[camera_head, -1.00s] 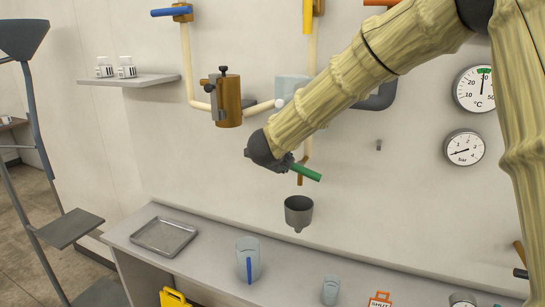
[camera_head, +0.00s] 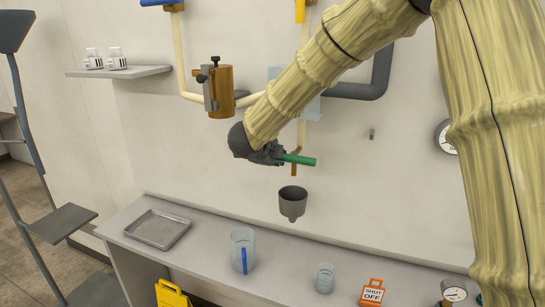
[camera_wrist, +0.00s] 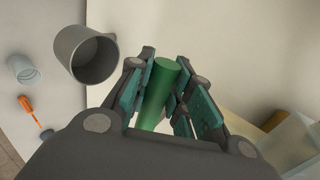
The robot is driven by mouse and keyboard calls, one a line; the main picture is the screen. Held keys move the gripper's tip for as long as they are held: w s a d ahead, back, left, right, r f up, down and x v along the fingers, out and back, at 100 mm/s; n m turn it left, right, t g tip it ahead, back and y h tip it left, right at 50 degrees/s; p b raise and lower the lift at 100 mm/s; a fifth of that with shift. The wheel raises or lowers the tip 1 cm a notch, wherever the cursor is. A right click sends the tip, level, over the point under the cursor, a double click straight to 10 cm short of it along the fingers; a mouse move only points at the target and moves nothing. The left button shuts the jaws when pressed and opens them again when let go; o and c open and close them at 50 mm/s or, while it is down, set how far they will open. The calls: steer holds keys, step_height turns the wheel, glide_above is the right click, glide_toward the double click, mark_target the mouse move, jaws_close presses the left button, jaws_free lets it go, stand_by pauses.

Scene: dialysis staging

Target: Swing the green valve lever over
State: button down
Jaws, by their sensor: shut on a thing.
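The green valve lever (camera_head: 301,160) sticks out to the right from my gripper in the head view. It also shows in the wrist view (camera_wrist: 158,92), lying between the two finger pads. My gripper (camera_head: 280,157) is shut on the lever; in the wrist view its fingers (camera_wrist: 160,95) flank the lever on both sides. A brown valve stem or outlet (camera_head: 295,168) hangs down just behind the lever. The valve body is hidden behind my arm and gripper. A grey funnel cup (camera_head: 293,203) is below the lever, apart from it, and also shows in the wrist view (camera_wrist: 86,54).
A brass filter body (camera_head: 219,92) and cream pipes are on the wall at left. Grey pipe (camera_head: 360,91) runs behind my arm. The bench below holds a metal tray (camera_head: 157,229), a clear jug (camera_head: 243,250), a small beaker (camera_head: 325,278) and an orange SHUT sign (camera_head: 372,292).

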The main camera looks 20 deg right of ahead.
steer(key=c, duration=1.3)
jaws_free()
steer(key=v, duration=1.2)
steer(key=shift+f, duration=0.1)
